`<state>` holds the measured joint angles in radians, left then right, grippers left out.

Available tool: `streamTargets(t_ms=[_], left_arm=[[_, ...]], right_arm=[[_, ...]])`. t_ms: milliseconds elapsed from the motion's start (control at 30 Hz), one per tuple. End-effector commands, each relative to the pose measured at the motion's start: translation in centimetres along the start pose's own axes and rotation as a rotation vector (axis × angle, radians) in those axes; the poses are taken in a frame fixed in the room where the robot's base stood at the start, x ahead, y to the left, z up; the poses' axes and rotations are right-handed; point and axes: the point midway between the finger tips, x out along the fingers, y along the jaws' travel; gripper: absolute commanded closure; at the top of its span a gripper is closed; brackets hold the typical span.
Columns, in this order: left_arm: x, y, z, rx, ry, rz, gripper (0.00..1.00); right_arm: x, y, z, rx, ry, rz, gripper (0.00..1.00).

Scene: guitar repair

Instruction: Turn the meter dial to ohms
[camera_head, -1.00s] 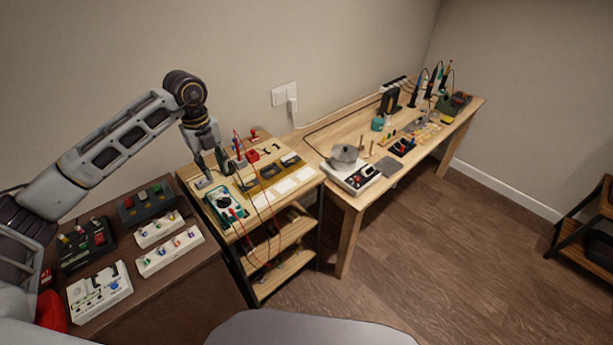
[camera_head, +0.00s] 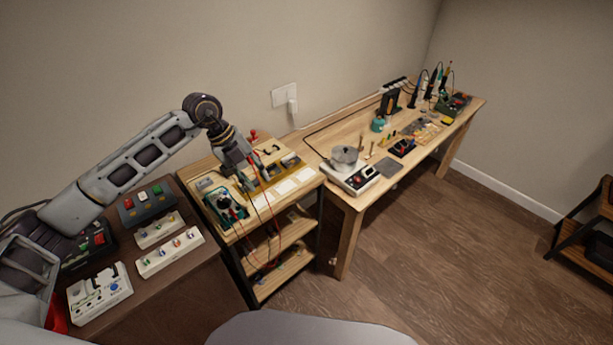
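The meter (camera_head: 222,217) is a teal-edged multimeter with a dark dial, lying on the small wooden shelf unit's top. Red leads run from it and hang over the front edge. My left gripper (camera_head: 240,183) points down just above and behind the meter, beside its upper right side. I cannot tell whether it touches the meter, and its fingers are too small and dark to show how far apart they are. The dial's setting is too small to read. My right gripper is not in view.
The shelf unit's top (camera_head: 232,238) also carries white cards (camera_head: 284,187) and small parts. A brown cabinet with pedal-like boxes (camera_head: 169,252) stands at left. The long workbench (camera_head: 345,197) at right holds a scale-like device with a metal pot (camera_head: 344,157) and tools.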

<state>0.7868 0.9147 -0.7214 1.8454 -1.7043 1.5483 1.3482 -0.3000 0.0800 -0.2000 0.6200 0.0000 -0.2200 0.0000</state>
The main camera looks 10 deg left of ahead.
Motion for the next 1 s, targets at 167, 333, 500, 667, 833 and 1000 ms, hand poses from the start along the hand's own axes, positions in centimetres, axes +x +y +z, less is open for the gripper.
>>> streamTargets(t_ms=[167,333,500,667,833,1000], left_arm=[[0.9,-1.5,-1.5,0.03,0.041,-0.064,0.68],[1.5,-2.9,-2.8,0.056,0.077,-0.128,0.68],[2.0,-4.3,-4.2,0.081,0.113,-0.194,0.68],[2.3,-5.6,-5.5,0.1,0.146,-0.26,0.68],[2.5,-7.0,-7.0,0.116,0.181,-0.332,0.68],[2.5,-8.5,-8.4,0.13,0.217,-0.41,0.68]], right_arm=[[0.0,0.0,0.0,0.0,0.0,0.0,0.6],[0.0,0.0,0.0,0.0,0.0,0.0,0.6],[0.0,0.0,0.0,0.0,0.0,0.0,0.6],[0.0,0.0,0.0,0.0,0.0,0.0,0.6],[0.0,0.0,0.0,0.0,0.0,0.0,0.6],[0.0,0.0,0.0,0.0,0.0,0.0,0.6]])
